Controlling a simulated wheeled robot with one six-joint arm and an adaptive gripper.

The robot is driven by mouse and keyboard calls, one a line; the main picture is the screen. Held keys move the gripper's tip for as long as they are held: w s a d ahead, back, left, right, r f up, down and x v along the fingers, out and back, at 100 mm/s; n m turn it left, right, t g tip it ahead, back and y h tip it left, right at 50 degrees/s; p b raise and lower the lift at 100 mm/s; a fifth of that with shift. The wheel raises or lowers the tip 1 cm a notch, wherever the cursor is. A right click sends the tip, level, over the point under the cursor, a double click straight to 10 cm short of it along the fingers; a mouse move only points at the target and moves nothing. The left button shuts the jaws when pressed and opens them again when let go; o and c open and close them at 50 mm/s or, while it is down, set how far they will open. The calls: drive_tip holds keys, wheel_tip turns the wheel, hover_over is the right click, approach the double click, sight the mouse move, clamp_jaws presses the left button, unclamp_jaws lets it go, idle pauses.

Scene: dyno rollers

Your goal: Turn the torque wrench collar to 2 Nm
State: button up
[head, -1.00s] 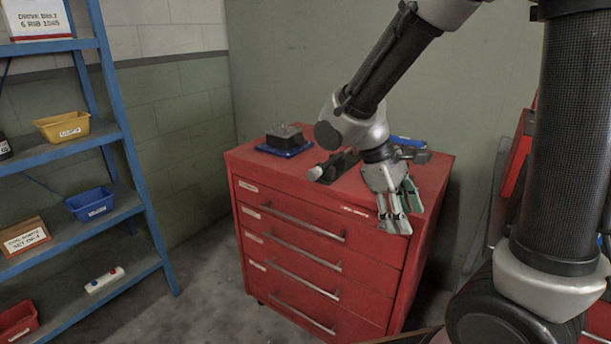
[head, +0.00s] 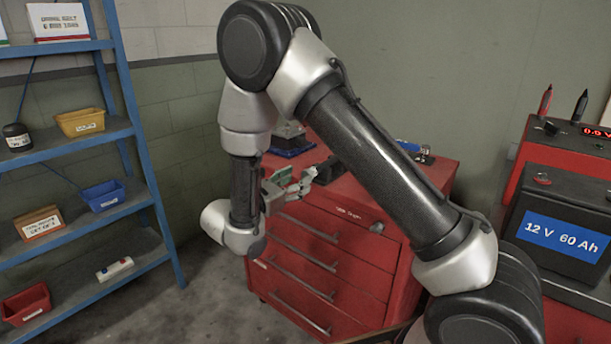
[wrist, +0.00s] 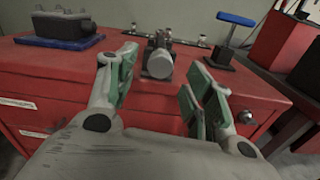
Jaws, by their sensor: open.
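The torque wrench lies near the top edge of the red cabinet, its light round end facing me. In the wrist view this wrench (wrist: 158,62) shows between my finger pads, a little beyond them. In the head view, the wrench (head: 327,170) is partly hidden by my arm. My gripper (wrist: 162,82) is open and empty, with green pads on both sides. In the head view my gripper (head: 292,182) is at the cabinet's front left, level with its top, pointing at the wrench end. I cannot read any scale on the collar.
The red cabinet (head: 345,215) also bears a dark block on a blue base (wrist: 65,40) at left and a blue-handled tool (wrist: 236,20) at right. A blue shelf rack (head: 135,125) stands left. A battery (head: 570,235) stands right.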

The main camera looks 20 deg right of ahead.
sight(305, 175)
drive_tip(key=shift+x, duration=2.75)
drive_tip(key=c, duration=1)
